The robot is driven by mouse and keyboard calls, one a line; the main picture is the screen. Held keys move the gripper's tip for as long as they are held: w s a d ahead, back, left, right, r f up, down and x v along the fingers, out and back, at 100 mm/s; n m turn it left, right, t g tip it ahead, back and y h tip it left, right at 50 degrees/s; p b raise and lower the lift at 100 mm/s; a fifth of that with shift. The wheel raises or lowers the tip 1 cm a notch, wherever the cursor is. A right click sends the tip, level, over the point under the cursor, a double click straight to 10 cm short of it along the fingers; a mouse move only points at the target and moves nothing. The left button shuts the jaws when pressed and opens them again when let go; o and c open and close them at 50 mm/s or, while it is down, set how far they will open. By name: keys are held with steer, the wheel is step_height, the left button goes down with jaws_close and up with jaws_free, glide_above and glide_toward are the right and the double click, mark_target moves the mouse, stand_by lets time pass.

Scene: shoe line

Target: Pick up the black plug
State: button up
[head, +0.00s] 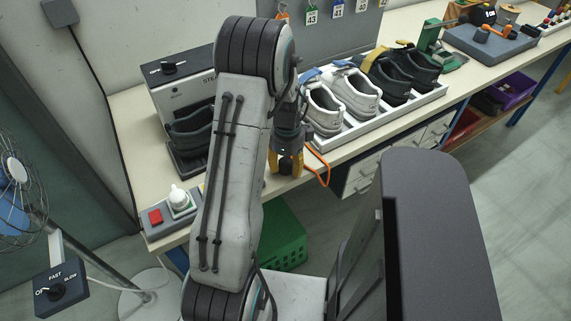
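My gripper (286,166) hangs at the end of my arm, pointing down over the front part of the workbench (128,102), left of the white shoe rack. Its yellow fingertips show, but the space between them is too small and dark to tell whether it is open or shut. I cannot make out a black plug for certain. An orange cable (322,166) loops over the bench edge just right of my gripper. A black cable (87,62) runs down the wall from a grey wall box (60,12) at top left.
The white rack (372,127) holds white shoes (354,92) and black shoes (412,68). A control box with a red button (156,216) sits at the left bench corner. A green crate (287,240) is below. A fan (14,172) stands left.

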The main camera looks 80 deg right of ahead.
steer(key=c, duration=0.7)
steer(key=shift+o, duration=0.2)
